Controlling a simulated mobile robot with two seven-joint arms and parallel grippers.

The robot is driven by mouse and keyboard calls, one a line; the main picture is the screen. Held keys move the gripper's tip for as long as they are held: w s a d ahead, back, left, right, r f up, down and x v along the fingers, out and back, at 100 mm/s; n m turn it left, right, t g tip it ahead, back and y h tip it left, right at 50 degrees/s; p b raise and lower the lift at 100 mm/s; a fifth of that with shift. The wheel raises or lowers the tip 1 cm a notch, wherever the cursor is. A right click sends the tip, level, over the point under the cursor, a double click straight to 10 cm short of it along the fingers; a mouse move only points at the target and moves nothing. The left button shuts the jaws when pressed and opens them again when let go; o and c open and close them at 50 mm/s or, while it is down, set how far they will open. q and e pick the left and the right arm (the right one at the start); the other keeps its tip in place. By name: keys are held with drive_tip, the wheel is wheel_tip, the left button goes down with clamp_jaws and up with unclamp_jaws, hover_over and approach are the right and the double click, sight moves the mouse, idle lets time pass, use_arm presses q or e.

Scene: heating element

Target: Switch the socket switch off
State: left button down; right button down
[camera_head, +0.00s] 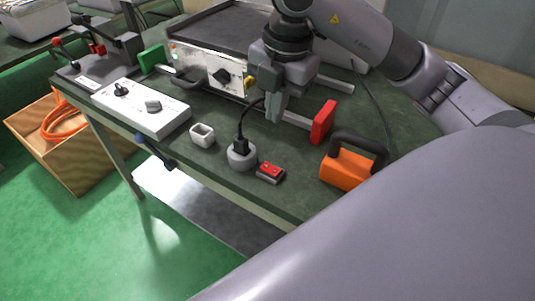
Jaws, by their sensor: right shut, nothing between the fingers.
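A small dark switch block with a red top (270,172) lies near the front edge of the workbench, and I take it to be the socket switch. Its on or off position is too small to tell. Just left of it stands a round grey socket (241,158) with a black plug (241,146) in it and a cord rising behind. My right gripper (273,116) points down above the bench, behind and above the socket and switch, apart from both. It is shut and empty. My left gripper is not in view.
A red block (323,122) and an orange tool with a black handle (346,170) are at right. A white control box (170,123) and small white square cup (202,135) are left.

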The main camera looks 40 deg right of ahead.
sight(267, 167)
drive_tip(key=f, duration=0.4)
drive_tip(key=w+f, duration=0.1)
drive_tip(key=f, duration=0.9)
drive_tip(key=shift+w+a, duration=0.3)
drive_tip(key=shift+a+f+b, duration=0.1)
drive_tip(key=shift+f+b, duration=0.1)
drive_tip(key=shift+b, duration=0.1)
drive_tip(key=shift+s, duration=0.1)
drive_tip(key=shift+s+d+r, duration=0.15)
drive_tip(key=shift+s+d, duration=0.2)
drive_tip(key=shift+s, duration=0.25)
